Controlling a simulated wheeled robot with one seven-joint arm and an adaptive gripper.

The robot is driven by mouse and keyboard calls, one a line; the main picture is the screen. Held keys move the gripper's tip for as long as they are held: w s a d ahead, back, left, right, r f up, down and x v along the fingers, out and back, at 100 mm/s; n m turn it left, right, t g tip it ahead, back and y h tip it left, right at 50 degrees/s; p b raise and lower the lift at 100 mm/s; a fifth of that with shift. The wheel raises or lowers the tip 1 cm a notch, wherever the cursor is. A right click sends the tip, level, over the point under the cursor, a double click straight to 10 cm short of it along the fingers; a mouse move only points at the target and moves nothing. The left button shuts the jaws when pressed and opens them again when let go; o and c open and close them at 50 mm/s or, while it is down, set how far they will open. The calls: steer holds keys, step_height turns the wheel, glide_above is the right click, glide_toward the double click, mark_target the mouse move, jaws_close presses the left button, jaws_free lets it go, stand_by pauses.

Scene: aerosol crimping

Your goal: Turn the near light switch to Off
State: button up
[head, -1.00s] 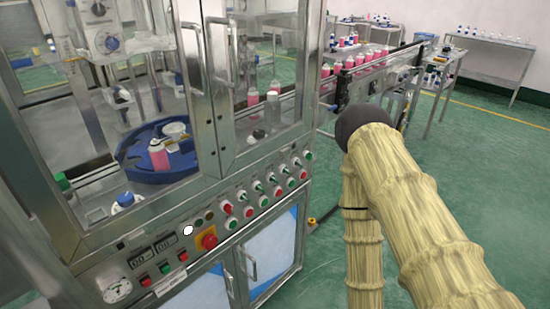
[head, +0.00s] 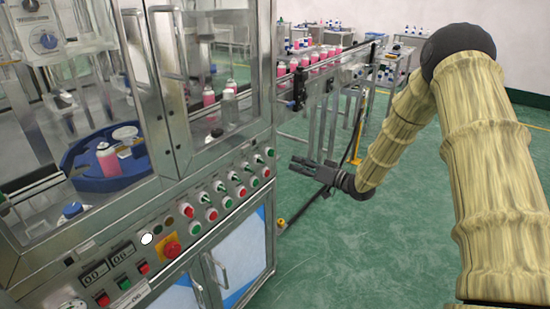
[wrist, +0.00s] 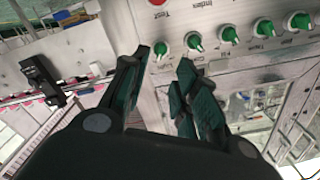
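A row of green selector knobs (head: 246,168) runs along the sloped front panel of the steel machine in the head view. The same kind of knobs shows in the wrist view, with one knob (wrist: 193,41) just beyond my fingertips. Several labels are blurred, and I cannot tell which knob is the near light switch. The knobs' exact settings are hard to read. My gripper (head: 293,163) is out in front of the panel's right end, apart from it. In the wrist view its two fingers (wrist: 167,60) stand apart with an empty gap between them.
Below the green knobs is a row of red and green buttons (head: 226,203). A red emergency stop (head: 171,249) sits on a yellow plate further left. A conveyor (head: 335,62) with pink bottles leaves the machine's right side. Green floor is clear right of the cabinet.

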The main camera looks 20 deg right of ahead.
mark_target(272, 153)
steer(key=p+x, duration=0.1)
steer(key=x, duration=0.9)
steer(key=shift+w+a+r, duration=0.15)
steer(key=shift+w+a, duration=0.05)
steer(key=shift+w, duration=0.15)
steer(key=shift+c, duration=0.3)
jaws_close()
